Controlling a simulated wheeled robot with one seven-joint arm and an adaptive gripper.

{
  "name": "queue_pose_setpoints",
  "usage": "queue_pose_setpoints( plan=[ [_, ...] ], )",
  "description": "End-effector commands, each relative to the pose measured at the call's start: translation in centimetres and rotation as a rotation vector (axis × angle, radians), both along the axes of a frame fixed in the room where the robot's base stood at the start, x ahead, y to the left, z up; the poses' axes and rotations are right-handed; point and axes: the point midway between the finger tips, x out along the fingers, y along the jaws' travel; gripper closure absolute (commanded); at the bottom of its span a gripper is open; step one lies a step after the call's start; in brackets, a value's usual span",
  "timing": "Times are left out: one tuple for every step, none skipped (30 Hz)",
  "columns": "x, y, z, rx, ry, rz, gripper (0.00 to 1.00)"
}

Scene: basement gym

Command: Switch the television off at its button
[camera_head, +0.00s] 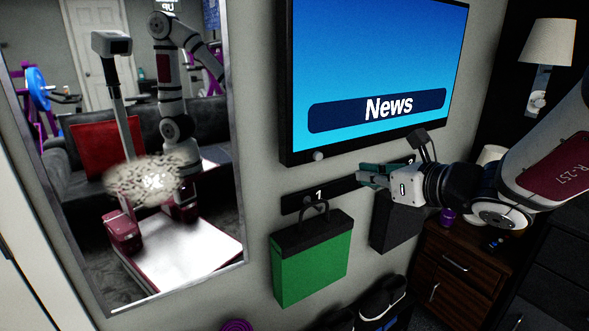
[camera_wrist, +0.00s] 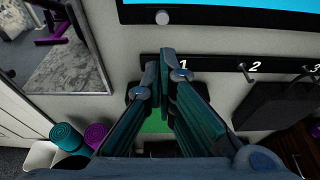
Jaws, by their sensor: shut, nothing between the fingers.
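The television (camera_head: 375,75) hangs on the wall, lit, with a blue screen reading "News". Its round pale button (camera_head: 318,156) sits at the lower left of its bottom edge. My gripper (camera_head: 362,176) is shut and empty, below and to the right of the button in the head view. In the wrist view my gripper (camera_wrist: 158,75) points toward the wall, its fingertips in front of the hook rail and apart from the button.
A numbered hook rail (camera_head: 318,194) runs below the television. A green bag (camera_head: 312,262) and a dark bag (camera_head: 392,222) hang from it. A mirror (camera_head: 236,150) is at the left.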

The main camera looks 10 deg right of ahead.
Motion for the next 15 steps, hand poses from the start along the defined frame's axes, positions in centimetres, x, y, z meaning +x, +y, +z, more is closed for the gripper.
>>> queue_pose_setpoints(
  plan=[
    [0.7,0.3,-0.4,0.000,0.001,0.003,1.00],
    [1.2,0.5,-0.6,0.000,0.003,0.003,1.00],
    [1.8,0.7,-0.8,0.001,0.003,0.003,1.00],
    [2.3,0.9,-1.0,0.001,0.004,0.004,1.00],
    [2.9,1.1,-1.2,0.001,0.002,0.005,1.00],
    [3.6,1.5,-1.4,-0.001,0.003,0.005,1.00],
    [4.1,1.6,-1.6,0.001,0.004,0.004,1.00],
    [4.6,1.8,-1.8,0.001,0.004,0.004,1.00],
    [5.4,2.1,-2.0,0.000,0.002,0.004,1.00],
    [5.9,2.3,-2.2,0.000,0.003,0.005,1.00],
    [6.4,2.5,-2.4,0.001,0.004,0.004,1.00],
    [7.1,2.7,-2.6,0.000,0.003,0.004,1.00],
    [7.6,2.9,-2.8,0.001,0.003,0.003,1.00],
    [8.0,3.1,-2.9,0.000,0.003,0.004,1.00],
    [8.7,3.3,-2.9,0.000,0.001,0.004,1.00]
  ],
)
